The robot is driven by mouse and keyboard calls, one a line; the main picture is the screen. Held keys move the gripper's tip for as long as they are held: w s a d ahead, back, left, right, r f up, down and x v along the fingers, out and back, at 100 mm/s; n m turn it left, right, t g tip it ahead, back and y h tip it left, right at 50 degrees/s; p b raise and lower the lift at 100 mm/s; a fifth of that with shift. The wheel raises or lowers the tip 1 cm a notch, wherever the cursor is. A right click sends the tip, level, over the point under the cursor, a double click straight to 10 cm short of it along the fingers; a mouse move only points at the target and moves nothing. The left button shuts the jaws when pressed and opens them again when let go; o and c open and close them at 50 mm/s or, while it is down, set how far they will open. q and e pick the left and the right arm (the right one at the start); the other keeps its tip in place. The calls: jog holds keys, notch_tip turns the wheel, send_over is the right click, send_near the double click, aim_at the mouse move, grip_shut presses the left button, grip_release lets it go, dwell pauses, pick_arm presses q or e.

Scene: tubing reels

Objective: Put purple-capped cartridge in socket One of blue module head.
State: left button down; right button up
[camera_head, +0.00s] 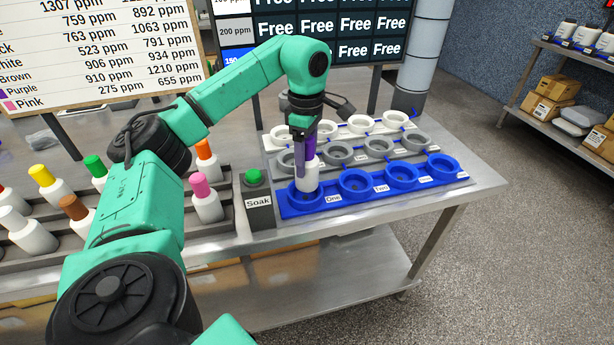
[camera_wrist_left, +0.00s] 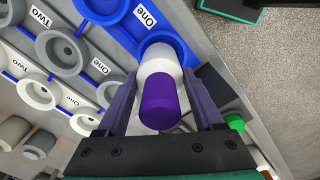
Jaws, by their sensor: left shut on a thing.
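The purple-capped cartridge (camera_head: 308,174) has a white body and stands roughly upright at socket One (camera_head: 292,198) of the blue module head (camera_head: 342,200). Its lower end is at or in the socket's ring; how deep it sits I cannot tell. My left gripper (camera_head: 305,150) comes from above and is shut on the cartridge's purple cap. In the left wrist view the purple cap (camera_wrist_left: 160,104) lies between the two fingers, with the white body beyond it over the blue socket (camera_wrist_left: 160,42). My right gripper is in neither view.
Grey and white module heads (camera_head: 372,147) lie behind the blue one. A Soak box (camera_head: 258,202) with a green button stands left of socket One. Racks at left hold several cartridges, including a pink-capped one (camera_head: 205,198). The table's front edge is close.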

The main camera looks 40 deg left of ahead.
pick_arm(q)
jog(key=f, duration=0.3)
jog(key=shift+s+a+f, duration=0.2)
jog(key=shift+s+f, duration=0.15)
jog(key=shift+f, duration=0.05)
jog(key=shift+w+f, duration=0.1)
jog(key=shift+w, duration=0.05)
jog(key=shift+d+f, duration=0.1)
grip_release()
notch_tip(320, 180, up, 6)
jog(key=shift+r, duration=0.2)
notch_tip(320, 180, up, 6)
jog(key=shift+r+p, duration=0.1)
jog(key=shift+p, duration=1.15)
